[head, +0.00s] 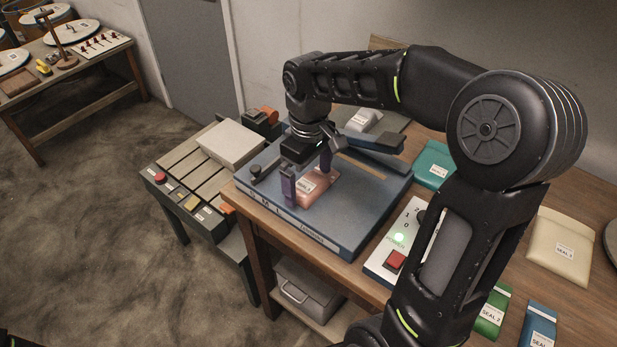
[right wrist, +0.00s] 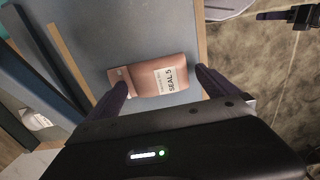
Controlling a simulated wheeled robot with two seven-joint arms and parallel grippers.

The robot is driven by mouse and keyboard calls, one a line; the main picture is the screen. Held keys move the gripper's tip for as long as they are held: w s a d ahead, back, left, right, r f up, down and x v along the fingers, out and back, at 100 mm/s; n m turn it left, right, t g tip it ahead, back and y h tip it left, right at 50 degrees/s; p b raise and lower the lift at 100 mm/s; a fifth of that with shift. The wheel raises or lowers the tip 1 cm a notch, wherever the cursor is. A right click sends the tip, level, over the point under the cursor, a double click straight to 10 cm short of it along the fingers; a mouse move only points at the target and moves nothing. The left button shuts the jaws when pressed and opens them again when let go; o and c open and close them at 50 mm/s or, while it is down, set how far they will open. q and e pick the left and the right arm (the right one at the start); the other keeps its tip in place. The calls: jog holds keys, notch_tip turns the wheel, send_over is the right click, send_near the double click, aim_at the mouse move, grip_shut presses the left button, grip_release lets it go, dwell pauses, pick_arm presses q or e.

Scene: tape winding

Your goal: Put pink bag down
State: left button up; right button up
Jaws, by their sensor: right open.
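The pink bag (head: 316,184), with a white "SEAL 5" label, lies on the blue-grey top of the sealing machine (head: 346,225). It also shows in the right wrist view (right wrist: 143,80), lying flat between the two fingers. My right gripper (head: 306,176) is open, with one finger on each side of the bag. In the right wrist view (right wrist: 164,90) there is a gap between the bag and the right finger; the left finger is close to the bag's edge.
A teal bag (head: 434,165), a cream bag (head: 560,246), a green bag (head: 492,312) and a blue bag (head: 538,326) lie on the wooden table to the right. A control box (head: 381,263) with a red switch stands beside the machine. A roller conveyor (head: 182,176) stands to the left.

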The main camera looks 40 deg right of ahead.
aim_at(308, 183)
jog(key=shift+r, duration=0.6)
notch_tip(308, 183, up, 11)
jog(key=p, duration=0.1)
jog(key=shift+p, duration=0.4)
